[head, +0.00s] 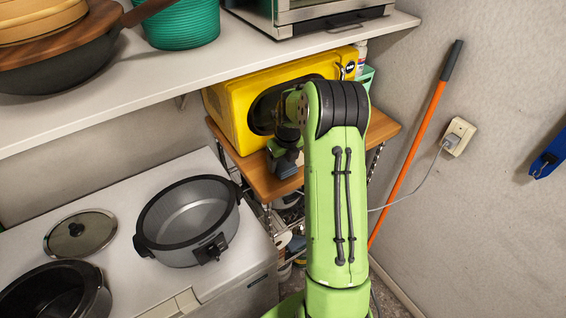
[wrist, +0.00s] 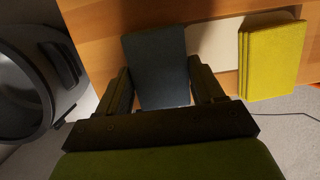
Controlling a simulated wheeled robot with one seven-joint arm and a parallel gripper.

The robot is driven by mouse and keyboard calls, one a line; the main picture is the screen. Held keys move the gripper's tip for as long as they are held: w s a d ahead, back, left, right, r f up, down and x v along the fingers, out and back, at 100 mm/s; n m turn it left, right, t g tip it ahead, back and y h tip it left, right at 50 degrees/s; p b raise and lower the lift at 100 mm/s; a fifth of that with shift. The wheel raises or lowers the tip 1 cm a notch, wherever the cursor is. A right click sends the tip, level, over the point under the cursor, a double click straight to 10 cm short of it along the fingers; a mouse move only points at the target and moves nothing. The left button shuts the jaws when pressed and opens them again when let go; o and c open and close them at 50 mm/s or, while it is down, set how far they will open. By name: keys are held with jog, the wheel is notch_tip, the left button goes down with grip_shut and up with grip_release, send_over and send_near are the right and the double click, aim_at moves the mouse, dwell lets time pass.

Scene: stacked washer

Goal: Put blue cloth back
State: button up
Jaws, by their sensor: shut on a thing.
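My gripper (wrist: 160,85) is shut on the blue cloth (wrist: 157,62), a dark blue folded piece held between the two fingers in the wrist view. The cloth overlaps the wooden shelf top (wrist: 100,35) in that view; I cannot tell whether it touches the wood. In the head view my gripper (head: 284,155) is in front of the wooden shelf (head: 262,180), partly hidden by my arm, and the blue cloth (head: 287,170) shows small at its tip. A yellow folded stack (wrist: 272,58) lies to the right in the wrist view, beside a pale flat thing (wrist: 215,42).
A yellow appliance (head: 235,115) stands on the wooden shelf, under a white upper shelf (head: 120,110). A grey electric pot (head: 190,215) sits on the white top at left. An orange pole (head: 410,155) leans against the right wall, near a plugged cord (head: 457,138).

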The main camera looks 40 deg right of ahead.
jog(key=shift+f, duration=0.45)
jog(key=shift+f, duration=0.2)
jog(key=o, duration=1.2)
